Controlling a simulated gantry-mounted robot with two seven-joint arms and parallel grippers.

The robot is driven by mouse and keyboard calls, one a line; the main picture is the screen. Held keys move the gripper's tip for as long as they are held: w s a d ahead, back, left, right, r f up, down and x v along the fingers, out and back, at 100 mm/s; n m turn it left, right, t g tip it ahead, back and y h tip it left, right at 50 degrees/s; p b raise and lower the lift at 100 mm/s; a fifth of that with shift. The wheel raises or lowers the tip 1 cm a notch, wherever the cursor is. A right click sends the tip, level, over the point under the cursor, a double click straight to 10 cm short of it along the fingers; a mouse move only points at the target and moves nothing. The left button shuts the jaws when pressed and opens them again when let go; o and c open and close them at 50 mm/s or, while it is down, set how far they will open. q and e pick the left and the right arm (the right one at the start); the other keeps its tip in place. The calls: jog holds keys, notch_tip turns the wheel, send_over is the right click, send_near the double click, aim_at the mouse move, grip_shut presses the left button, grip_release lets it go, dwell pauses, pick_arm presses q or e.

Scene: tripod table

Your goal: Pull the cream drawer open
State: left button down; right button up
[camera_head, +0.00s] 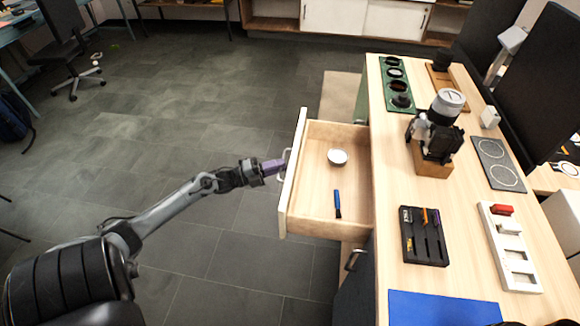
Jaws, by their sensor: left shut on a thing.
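The cream drawer (293,172) stands out from the left side of the wooden table (389,203), well open. Inside it lie a round white-topped object (337,157) and a blue-handled brush-like tool (337,204). A metal handle sits on the drawer's front panel. My left gripper (278,166) is at that handle, shut on it, with its purple fingertips partly hiding it. My right gripper is not in view.
A camera-like device (437,127) stands on a wooden block on the table. A black slotted holder (424,236), a white tray (510,248) and a blue mat (443,308) lie nearer. The floor left of the drawer is clear.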

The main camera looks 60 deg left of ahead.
pick_arm(q)
jog(key=shift+s+a, duration=0.3)
jog(key=c, duration=1.2)
grip_release()
jog(key=p+v, duration=0.2)
jog(key=v, duration=0.8)
jog(key=shift+s, duration=0.35)
jog(key=shift+f, duration=0.1)
